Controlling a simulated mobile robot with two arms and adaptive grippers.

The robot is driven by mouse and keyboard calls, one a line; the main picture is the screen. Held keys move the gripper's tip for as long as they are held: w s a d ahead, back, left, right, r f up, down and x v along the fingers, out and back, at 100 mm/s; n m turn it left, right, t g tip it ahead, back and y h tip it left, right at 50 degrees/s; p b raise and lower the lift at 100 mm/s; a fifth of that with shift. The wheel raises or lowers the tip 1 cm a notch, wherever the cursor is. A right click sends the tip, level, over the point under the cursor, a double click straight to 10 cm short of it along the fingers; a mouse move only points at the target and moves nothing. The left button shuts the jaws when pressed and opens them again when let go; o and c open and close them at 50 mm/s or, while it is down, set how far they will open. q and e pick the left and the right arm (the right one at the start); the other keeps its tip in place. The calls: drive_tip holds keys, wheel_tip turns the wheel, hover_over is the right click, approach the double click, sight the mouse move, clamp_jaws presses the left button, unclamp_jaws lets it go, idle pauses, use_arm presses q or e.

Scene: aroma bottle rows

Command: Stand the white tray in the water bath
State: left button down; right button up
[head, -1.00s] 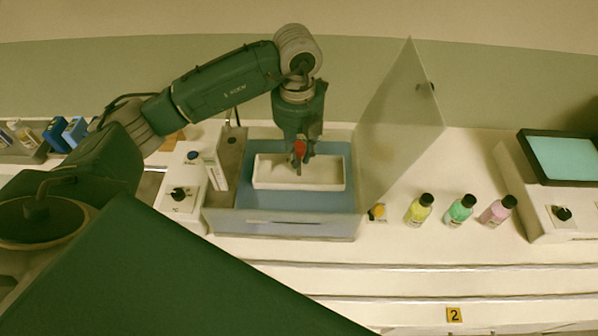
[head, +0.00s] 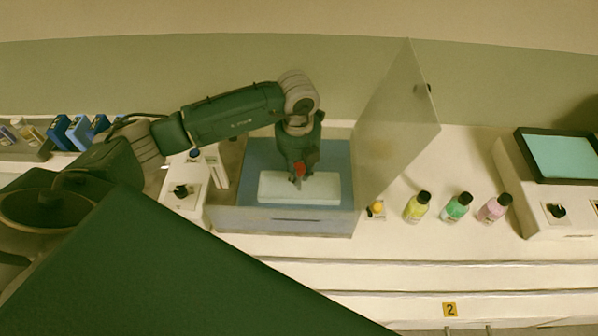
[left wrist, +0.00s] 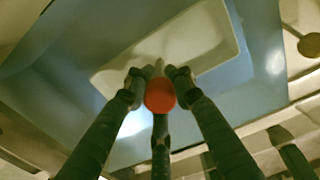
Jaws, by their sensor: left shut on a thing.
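The white tray (head: 320,190) is a shallow rectangular box, level inside the blue-lined water bath (head: 285,222) in the head view. It looks pale and bluish, low in the basin; I cannot tell whether it touches the floor. My left gripper (head: 299,182) reaches down from above and is shut on the tray's near wall. In the left wrist view the fingertips (left wrist: 156,74) meet at the rim of the tray (left wrist: 195,40), and a red round part sits between the fingers, hiding some of the grip. My right gripper is not in view.
A translucent lid (head: 395,130) stands open at the bath's right side. Yellow (head: 417,207), green (head: 456,207) and pink (head: 494,208) bottles stand to the right. A device with a screen (head: 562,155) is at far right. A control box (head: 182,195) adjoins the bath's left.

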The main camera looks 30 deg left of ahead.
use_arm(q)
drive_tip(key=c, duration=1.5)
unclamp_jaws()
drive_tip(key=shift+f, duration=0.1)
drive_tip(key=shift+r, duration=0.25)
drive_tip(key=shift+w+r, duration=0.1)
drive_tip(key=shift+r, duration=0.1)
wheel_tip(320, 180, up, 11)
drive_tip(key=b, duration=0.3)
drive_tip(key=shift+f, duration=0.2)
drive_tip(key=shift+s+r, duration=0.2)
drive_tip(key=shift+r, duration=0.3)
